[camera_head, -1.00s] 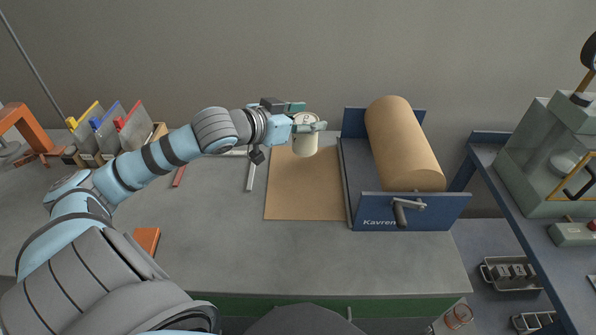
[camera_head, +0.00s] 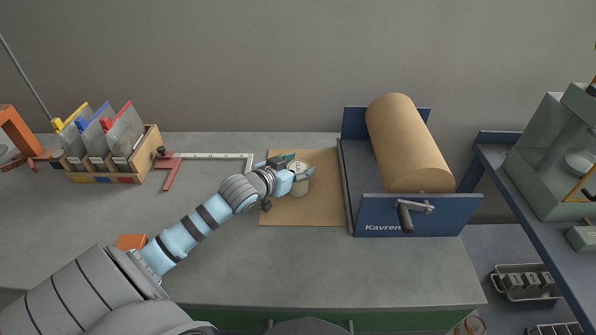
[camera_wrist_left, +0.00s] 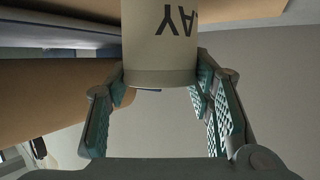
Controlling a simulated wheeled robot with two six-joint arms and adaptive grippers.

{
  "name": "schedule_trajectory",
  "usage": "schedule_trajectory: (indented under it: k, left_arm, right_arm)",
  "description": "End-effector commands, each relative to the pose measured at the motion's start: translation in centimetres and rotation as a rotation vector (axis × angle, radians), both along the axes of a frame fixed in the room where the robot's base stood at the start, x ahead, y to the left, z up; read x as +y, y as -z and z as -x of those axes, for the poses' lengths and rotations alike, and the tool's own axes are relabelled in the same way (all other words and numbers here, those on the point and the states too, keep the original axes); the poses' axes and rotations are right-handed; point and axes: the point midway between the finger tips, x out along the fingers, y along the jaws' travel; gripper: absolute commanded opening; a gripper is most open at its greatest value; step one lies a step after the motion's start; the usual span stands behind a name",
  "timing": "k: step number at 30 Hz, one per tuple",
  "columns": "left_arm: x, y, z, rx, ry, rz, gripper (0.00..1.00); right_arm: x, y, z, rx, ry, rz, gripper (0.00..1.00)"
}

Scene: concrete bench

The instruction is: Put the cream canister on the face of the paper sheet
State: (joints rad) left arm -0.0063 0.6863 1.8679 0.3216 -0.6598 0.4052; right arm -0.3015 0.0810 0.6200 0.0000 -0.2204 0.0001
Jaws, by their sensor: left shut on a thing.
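The cream canister (camera_head: 300,186) is in my left gripper (camera_head: 299,174), over the brown paper sheet (camera_head: 310,212) on the bench. In the left wrist view the canister (camera_wrist_left: 160,45) shows dark letters, and the fingers of the left gripper (camera_wrist_left: 160,82) are on both sides of it. The canister looks upright in the head view. I cannot tell whether its base touches the sheet. My right gripper is not in view.
A blue roll holder (camera_head: 420,218) with a large brown paper roll (camera_head: 405,145) stands right of the sheet. A metal square (camera_head: 215,156) lies behind left, near a wooden file rack (camera_head: 150,150). An orange block (camera_head: 132,241) lies at the front left. Bare bench is in front of the sheet.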

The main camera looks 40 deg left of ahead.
Motion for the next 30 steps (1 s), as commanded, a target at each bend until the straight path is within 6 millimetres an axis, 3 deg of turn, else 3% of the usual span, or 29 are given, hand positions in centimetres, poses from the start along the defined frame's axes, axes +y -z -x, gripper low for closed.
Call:
schedule_trajectory:
  k: [7,8,11,23,30]
  left_arm:
    - [0.1,0.1,0.0,0.004,-0.002,0.0,0.07]
    - [0.1,0.2,0.1,0.005,-0.002,0.0,0.51]
    - [0.1,0.1,0.1,0.005,-0.002,0.0,0.67]
    - [0.1,-0.3,0.5,0.004,-0.001,-0.002,0.68]
    - [-0.2,-2.7,5.3,0.011,0.002,-0.008,0.68]
  right_arm:
    - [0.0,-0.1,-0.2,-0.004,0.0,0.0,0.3]
    - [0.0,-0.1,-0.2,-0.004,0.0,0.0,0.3]
    - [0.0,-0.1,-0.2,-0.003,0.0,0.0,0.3]
    - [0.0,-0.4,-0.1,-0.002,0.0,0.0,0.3]
    - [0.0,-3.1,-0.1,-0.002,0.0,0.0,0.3]
